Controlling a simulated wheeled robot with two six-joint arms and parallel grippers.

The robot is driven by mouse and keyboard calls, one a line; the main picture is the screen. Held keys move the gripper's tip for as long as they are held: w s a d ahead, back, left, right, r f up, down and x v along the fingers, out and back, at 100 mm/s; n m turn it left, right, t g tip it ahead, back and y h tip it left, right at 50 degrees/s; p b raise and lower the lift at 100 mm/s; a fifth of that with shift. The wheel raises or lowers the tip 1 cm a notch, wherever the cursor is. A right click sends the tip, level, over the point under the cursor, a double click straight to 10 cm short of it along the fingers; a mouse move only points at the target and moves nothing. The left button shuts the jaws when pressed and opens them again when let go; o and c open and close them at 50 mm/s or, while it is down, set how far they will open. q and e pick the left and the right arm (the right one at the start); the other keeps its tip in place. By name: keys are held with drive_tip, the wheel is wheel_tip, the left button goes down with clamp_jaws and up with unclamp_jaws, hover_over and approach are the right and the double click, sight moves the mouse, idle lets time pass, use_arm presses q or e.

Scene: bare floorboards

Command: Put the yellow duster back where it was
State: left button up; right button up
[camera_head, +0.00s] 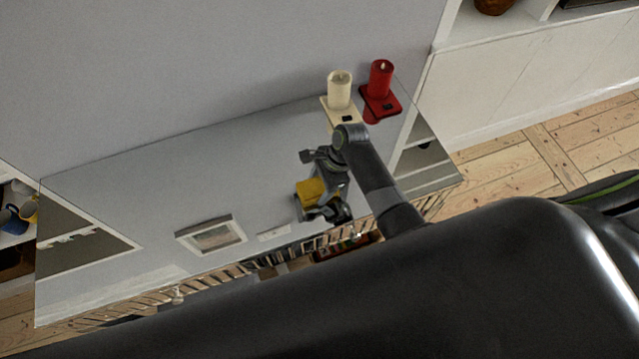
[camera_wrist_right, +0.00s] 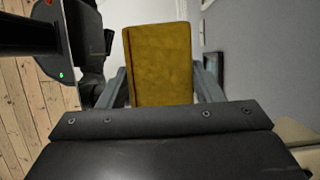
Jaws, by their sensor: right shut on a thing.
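The yellow duster (camera_head: 311,189) is a small yellow block between the fingers of my right gripper (camera_head: 322,198), above the grey reflective top. It also shows in the right wrist view (camera_wrist_right: 160,62), filling the space between the two fingers (camera_wrist_right: 165,82). My right gripper is shut on it. I cannot tell whether the duster touches the surface. My left gripper is not in view.
A cream candle (camera_head: 339,92) and a red candle (camera_head: 381,78) stand on small bases at the back right. A framed picture (camera_head: 211,237) lies on the left of the grey top (camera_head: 130,180). Floorboards (camera_head: 520,160) show at right.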

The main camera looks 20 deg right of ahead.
drive_tip(key=o, duration=0.9)
drive_tip(key=v, duration=1.2)
drive_tip(key=shift+r, duration=0.1)
